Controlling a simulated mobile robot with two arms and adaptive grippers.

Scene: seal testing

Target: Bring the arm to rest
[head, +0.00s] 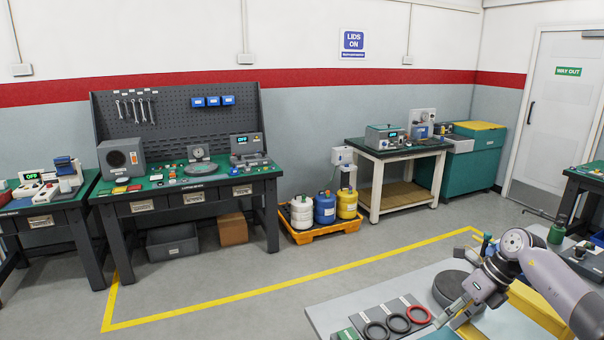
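My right arm comes in from the right edge, bent at the elbow. Its gripper (452,318) points down and left over the near table, just right of a red ring (418,314). The two fingers look apart, with nothing seen between them. My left gripper is not in view.
The near table (345,307) carries dark rings (397,322) on a grey mat, a dark round disc (449,288) behind the gripper and a yellow part (540,312) under the arm. Workbenches (190,200) line the wall. The floor inside the yellow line (250,293) is clear.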

